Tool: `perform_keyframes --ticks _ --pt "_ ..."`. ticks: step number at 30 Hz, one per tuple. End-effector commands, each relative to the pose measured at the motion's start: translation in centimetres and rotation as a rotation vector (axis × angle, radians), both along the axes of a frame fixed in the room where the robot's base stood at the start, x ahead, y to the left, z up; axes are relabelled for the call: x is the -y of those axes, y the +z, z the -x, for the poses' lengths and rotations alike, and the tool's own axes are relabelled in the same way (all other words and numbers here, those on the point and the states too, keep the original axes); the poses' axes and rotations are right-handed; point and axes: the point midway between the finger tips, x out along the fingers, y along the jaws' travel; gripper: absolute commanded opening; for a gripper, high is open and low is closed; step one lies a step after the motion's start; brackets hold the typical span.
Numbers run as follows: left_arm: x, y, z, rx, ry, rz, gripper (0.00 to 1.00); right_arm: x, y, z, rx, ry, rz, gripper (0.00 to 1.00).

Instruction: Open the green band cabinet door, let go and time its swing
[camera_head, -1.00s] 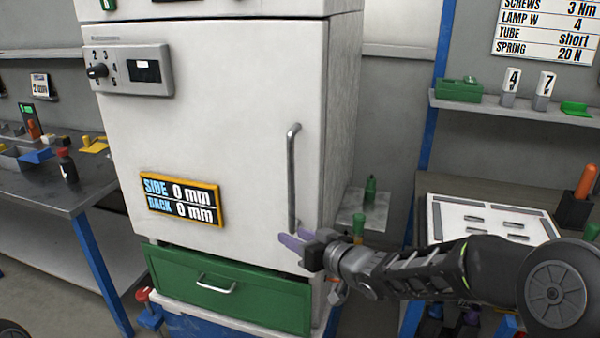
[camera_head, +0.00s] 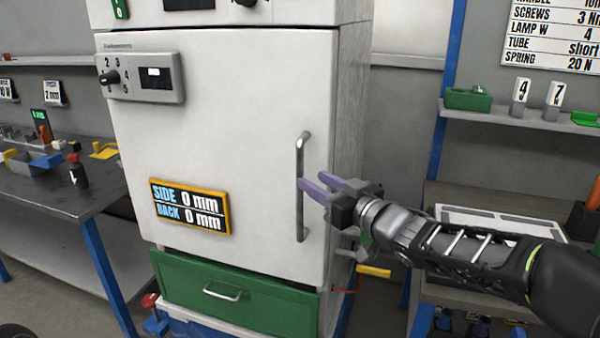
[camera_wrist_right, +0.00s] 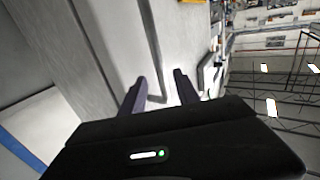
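The white cabinet door (camera_head: 240,130) is shut, with a vertical metal bar handle (camera_head: 301,215) near its right edge. A green drawer (camera_head: 260,305) sits below the door, and a small green tag (camera_head: 120,9) shows on the unit above. My right gripper (camera_head: 322,184) has its purple fingers apart, close beside the handle at mid height. In the right wrist view its fingers (camera_wrist_right: 158,90) are spread with the handle (camera_wrist_right: 156,99) showing between and beyond them. I cannot tell whether they touch it. My left gripper is not in view.
A control box (camera_head: 140,77) with a dial and a plate reading SIDE 0 mm, BACK 0 mm (camera_head: 190,206) are on the door. A dark workbench (camera_head: 80,200) stands at the left. At the right are a shelf (camera_head: 520,122) and a bench with a white board (camera_head: 500,223).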

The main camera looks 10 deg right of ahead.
Motion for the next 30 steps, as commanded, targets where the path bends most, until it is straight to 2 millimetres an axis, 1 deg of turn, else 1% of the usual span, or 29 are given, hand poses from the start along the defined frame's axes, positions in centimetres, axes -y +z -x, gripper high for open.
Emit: perform_keyframes --ticks 6,9,12,16,23,30 --pt "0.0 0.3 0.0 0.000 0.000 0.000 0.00 -1.6 -0.1 -3.1 -0.001 0.004 0.000 0.38" --pt "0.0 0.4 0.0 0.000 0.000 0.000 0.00 -2.1 0.0 -4.4 -0.001 0.002 0.001 0.38" --pt "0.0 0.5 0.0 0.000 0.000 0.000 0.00 -2.5 0.0 -5.3 0.000 0.002 0.000 0.38" --pt "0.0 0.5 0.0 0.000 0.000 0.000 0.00 -2.7 0.0 -5.8 0.000 0.001 0.000 0.38" --pt "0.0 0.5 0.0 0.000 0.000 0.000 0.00 -2.6 0.0 -5.8 0.000 0.001 0.000 0.37" --pt "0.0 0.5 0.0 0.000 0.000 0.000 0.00 -2.6 0.0 -5.8 0.000 0.001 0.000 0.17"
